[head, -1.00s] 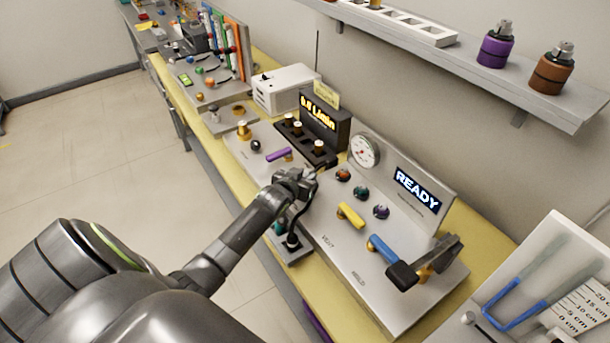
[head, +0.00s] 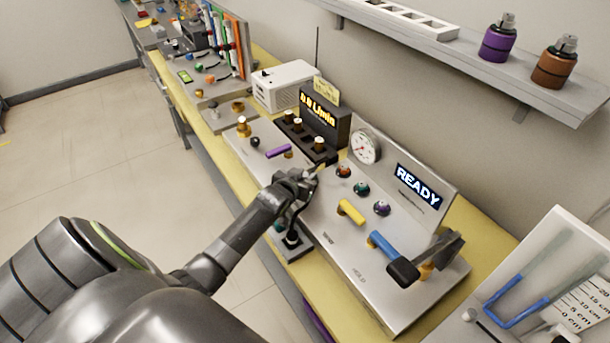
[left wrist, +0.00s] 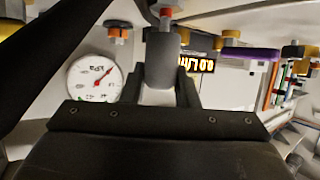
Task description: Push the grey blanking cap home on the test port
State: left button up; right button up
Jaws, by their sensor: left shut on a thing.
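My left gripper (head: 310,180) is low over the near edge of the grey test panel (head: 330,225). In the left wrist view its two fingers (left wrist: 162,92) are shut on the grey blanking cap (left wrist: 162,62), a plain cylinder between them. Just beyond the cap's far end is a small fitting with a red band (left wrist: 165,12), which appears to be the test port. It lines up with the cap; I cannot tell how far the cap is over it. In the head view the gripper hides the cap and port. My right gripper is not in view.
The panel carries a yellow lever (head: 351,212), a blue lever (head: 385,246), several knobs, a gauge (head: 364,147) and a READY display (head: 418,186). A black flow meter (head: 322,122) and a purple lever (head: 278,151) stand beyond the gripper. A manometer (head: 540,275) is at right.

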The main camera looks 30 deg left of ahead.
pick_arm(q)
jog(key=shift+f+b, duration=0.35)
jog(key=shift+f, duration=0.25)
jog(key=shift+f+b, duration=0.3)
jog(key=shift+f, duration=0.2)
jog(key=o, duration=1)
jog(key=shift+o, duration=0.2)
jog(key=shift+s+r, duration=0.1)
jog(key=b+v, duration=0.1)
jog(key=v, duration=1.6)
jog(key=shift+s+d, duration=0.1)
jog(key=shift+s, duration=0.05)
